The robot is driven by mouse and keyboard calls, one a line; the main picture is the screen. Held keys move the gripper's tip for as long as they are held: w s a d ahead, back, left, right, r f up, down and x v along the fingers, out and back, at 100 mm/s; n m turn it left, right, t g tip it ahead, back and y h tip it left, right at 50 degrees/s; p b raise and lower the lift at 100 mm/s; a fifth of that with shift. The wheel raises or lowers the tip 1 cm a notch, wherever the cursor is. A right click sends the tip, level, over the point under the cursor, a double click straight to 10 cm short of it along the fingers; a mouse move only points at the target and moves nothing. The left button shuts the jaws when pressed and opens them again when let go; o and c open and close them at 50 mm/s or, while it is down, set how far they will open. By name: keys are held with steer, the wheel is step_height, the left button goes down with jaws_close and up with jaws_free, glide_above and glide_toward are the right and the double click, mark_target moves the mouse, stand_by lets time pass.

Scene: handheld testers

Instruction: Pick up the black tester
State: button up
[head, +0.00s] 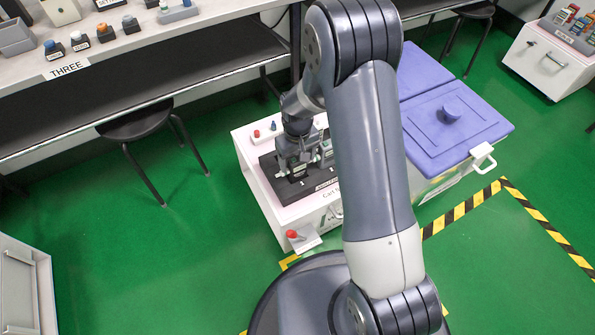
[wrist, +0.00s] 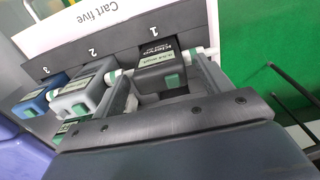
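The black tester (wrist: 162,66) sits at the place marked 1 on a dark holder (wrist: 105,47), its label and a green screen facing up. My gripper (wrist: 168,88) is over it with its grey fingers apart, one on each side of the tester. I cannot tell whether either finger touches it. In the head view my gripper (head: 298,160) is low over the cart, and it largely hides the testers there. A grey-white tester (wrist: 82,92) sits at place 2, close beside one finger. A blue tester (wrist: 40,97) sits at place 3.
The holder is on a white cart (head: 258,187) labelled "Cart five". A blue-lidded bin (head: 455,125) stands right of it. Green floor (head: 195,235) is clear at left.

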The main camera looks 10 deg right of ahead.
steer(key=c, duration=1.3)
steer(key=shift+r, duration=0.1)
